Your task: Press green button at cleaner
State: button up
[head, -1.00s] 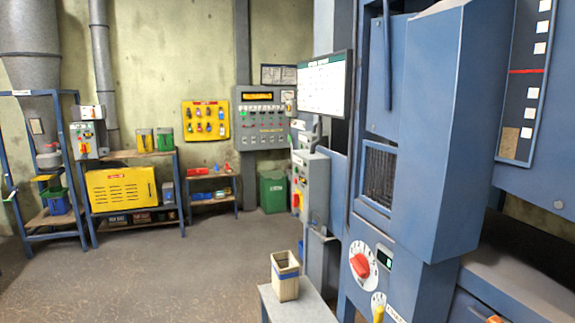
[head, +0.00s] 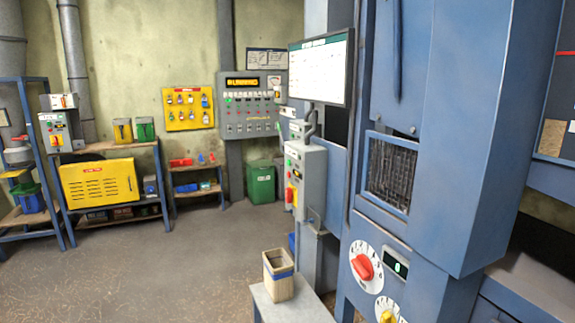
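No part of my gripper shows in the head view. A grey control box (head: 305,178) with a small green spot near its top and a red-and-yellow switch lower down is mounted at the left side of the blue machine (head: 460,130). A second grey control box (head: 55,132) with small buttons and a red-and-yellow switch stands at the far left by the shelving. I cannot read which of these belongs to the cleaner.
A grey stand (head: 285,306) with an open box (head: 278,275) on it is at front centre. A screen (head: 320,70), a red dial (head: 363,267) and a yellow knob (head: 387,316) are at the machine. Shelving (head: 110,207) lines the back left. Floor (head: 160,270) at left centre is clear.

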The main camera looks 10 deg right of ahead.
grip_shut()
jog(key=shift+w, duration=0.1)
dwell(0.9)
